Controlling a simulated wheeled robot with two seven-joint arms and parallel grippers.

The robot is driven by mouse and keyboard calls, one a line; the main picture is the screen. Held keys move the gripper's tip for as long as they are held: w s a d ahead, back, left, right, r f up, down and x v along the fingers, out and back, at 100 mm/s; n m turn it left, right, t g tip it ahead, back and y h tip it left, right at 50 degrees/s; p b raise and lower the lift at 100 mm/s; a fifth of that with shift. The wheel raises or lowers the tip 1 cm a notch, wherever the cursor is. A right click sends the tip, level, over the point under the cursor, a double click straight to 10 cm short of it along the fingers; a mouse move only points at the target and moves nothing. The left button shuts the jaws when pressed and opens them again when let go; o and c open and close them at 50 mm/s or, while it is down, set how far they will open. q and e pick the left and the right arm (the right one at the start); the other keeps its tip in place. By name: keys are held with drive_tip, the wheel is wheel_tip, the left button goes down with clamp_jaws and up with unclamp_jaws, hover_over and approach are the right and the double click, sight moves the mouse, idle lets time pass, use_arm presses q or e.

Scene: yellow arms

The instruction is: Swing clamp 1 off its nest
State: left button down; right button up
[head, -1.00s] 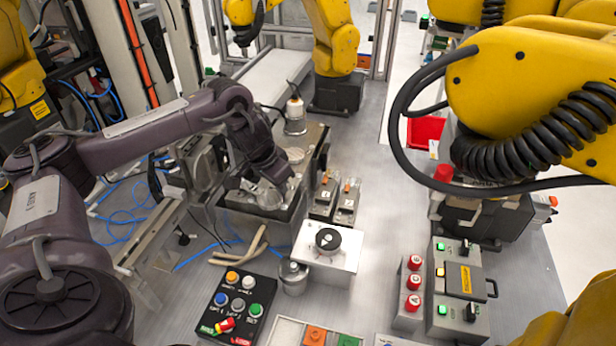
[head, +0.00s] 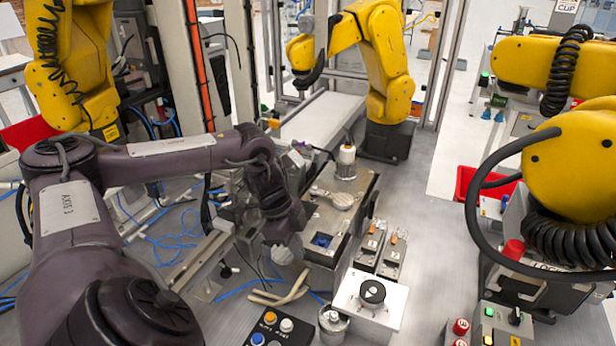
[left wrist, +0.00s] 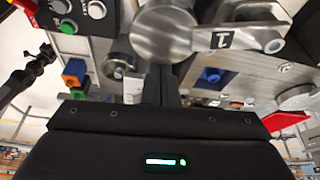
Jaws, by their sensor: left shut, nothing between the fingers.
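Clamp 1 (left wrist: 165,32) is a flat metal disc on a short arm with a "1" label, and its pivot shows to the right in the left wrist view. In the head view its disc (head: 286,252) hangs out beyond the fixture's left front edge, beside its nest. The nest is uncovered, with a blue piece (head: 322,240) showing in it, also visible in the left wrist view (left wrist: 210,75). My left gripper (left wrist: 168,84) is shut and empty, its fingers at the disc's edge. Contact is hard to judge. My right gripper is out of view.
A second disc clamp (head: 342,199) lies on the fixture behind. A white-capped metal bottle (head: 346,162), orange-topped blocks (head: 390,252) and a white box with a black knob (head: 372,292) stand nearby. Pale hoses (head: 280,292) and blue cables lie in front.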

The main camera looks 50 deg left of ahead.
sight(283, 256)
use_arm(q)
drive_tip(key=shift+s+a+m, duration=0.45)
drive_tip(key=shift+s+m, duration=0.15)
drive_tip(key=shift+m, duration=0.3)
drive_tip(key=shift+s+a, duration=0.85)
